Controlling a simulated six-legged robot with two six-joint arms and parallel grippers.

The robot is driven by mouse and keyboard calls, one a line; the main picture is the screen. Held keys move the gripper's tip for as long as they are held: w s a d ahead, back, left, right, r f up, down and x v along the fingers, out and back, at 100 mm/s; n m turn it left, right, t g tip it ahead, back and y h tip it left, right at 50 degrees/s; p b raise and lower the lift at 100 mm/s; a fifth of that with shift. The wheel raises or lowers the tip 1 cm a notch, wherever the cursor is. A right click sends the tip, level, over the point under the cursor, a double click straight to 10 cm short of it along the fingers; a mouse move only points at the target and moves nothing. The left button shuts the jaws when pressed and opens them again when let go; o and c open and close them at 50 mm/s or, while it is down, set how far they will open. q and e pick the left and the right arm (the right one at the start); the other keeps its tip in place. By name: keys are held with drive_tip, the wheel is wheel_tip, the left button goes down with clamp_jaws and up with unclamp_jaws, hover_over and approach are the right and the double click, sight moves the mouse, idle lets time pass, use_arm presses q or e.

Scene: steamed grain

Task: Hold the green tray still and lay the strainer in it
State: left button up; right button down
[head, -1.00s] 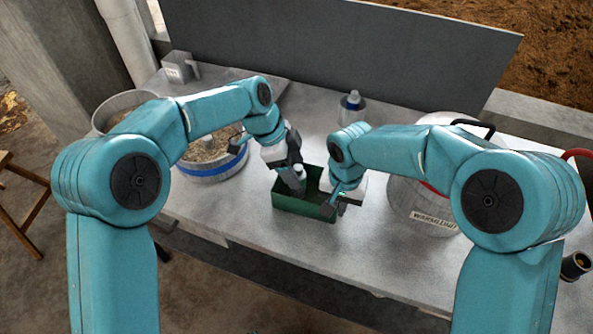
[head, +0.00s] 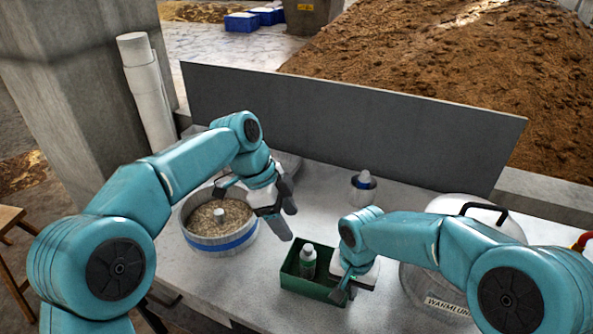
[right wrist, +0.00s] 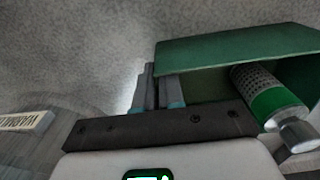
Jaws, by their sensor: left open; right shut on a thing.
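The green tray (head: 310,287) stands on the grey table. The strainer (head: 308,264), a grey perforated cylinder with a green band and a pale end, is inside it. In the right wrist view the strainer (right wrist: 270,98) slants across the tray's (right wrist: 225,48) interior; I cannot tell how flat it rests. My right gripper (head: 345,292) is shut on the tray's wall at its right end; its fingers (right wrist: 162,92) show at the tray edge in the right wrist view. My left gripper (head: 284,214) is open and empty, above and behind the tray's left side, apart from the strainer.
A round pan of grain (head: 222,240) with a blue band stands left of the tray. A lidded pot (head: 440,290) with a label is close on the right. A small metal container (head: 362,190) stands behind. A grey panel (head: 350,125) bounds the table's back.

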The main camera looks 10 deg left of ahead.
drive_tip(key=c, duration=1.2)
unclamp_jaws()
